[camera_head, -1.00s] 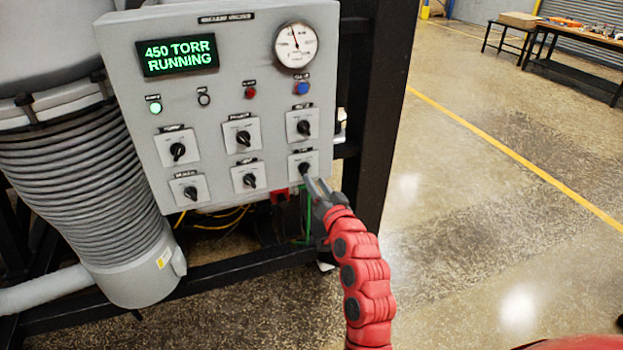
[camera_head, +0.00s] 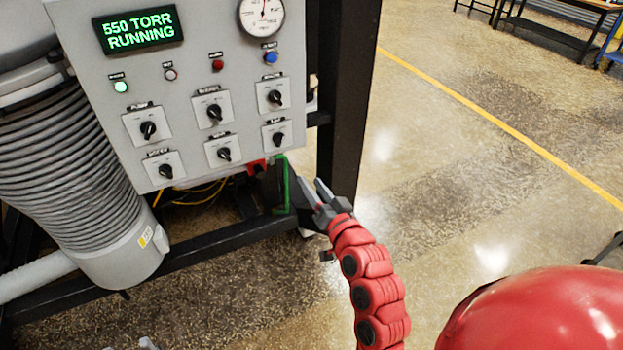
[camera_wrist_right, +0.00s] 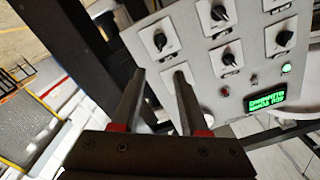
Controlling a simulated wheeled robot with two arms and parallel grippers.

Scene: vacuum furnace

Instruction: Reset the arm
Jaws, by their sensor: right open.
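My right arm is red and comes up from the bottom of the head view. Its gripper (camera_head: 318,194) is open and empty, below and right of the lower right knob (camera_head: 277,138), apart from the panel. In the right wrist view the two fingers (camera_wrist_right: 158,100) are spread with nothing between them, and the panel (camera_wrist_right: 240,70) lies beyond them. The grey control panel (camera_head: 190,95) has several black knobs on white plates. Its green display (camera_head: 138,29) reads 550 TORR RUNNING. A small grey part at the bottom edge may be my left gripper, too little to tell.
A black frame post (camera_head: 348,100) stands just behind and right of the panel. A ribbed grey cylinder (camera_head: 75,165) is at the left. Cables (camera_head: 195,195) hang under the panel. The floor (camera_head: 450,180) to the right is open, with tables at the far back.

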